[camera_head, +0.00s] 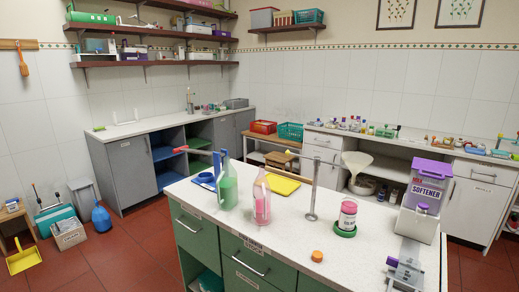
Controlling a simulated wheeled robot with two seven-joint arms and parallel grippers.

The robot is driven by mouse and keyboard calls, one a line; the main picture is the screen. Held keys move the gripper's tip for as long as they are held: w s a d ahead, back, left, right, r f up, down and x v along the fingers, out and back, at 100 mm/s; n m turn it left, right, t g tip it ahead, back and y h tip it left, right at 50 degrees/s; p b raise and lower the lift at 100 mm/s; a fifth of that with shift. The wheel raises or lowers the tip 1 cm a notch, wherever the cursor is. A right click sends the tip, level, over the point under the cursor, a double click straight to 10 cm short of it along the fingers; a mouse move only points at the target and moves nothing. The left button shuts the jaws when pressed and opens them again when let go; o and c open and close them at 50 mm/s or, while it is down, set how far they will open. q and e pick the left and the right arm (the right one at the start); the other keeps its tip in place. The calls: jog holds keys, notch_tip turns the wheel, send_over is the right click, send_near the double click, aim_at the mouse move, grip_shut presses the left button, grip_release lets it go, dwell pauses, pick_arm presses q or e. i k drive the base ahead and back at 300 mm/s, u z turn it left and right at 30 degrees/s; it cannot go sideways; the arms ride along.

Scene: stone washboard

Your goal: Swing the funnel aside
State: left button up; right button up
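The cream funnel (357,162) is in the right half of the head view, wide mouth up, at the far side of the white speckled counter (285,238). It appears above and behind a pink jar (348,212) on a green base. An upright metal post (313,188) with a round foot stands on the counter left of the jar. I cannot tell how the funnel is held or whether it is joined to the post. Neither of my grippers shows.
A spray bottle (227,185) with green liquid and a pink bottle (262,198) stand left of the post, near a yellow tray (283,185). An orange cap (317,256) lies in front. A softener box (424,194) and a grey device (407,265) occupy the right end.

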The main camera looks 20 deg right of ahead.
aim_at(317, 160)
jog(key=z, duration=0.3)
jog(key=i, duration=0.7)
jog(key=z, duration=0.65)
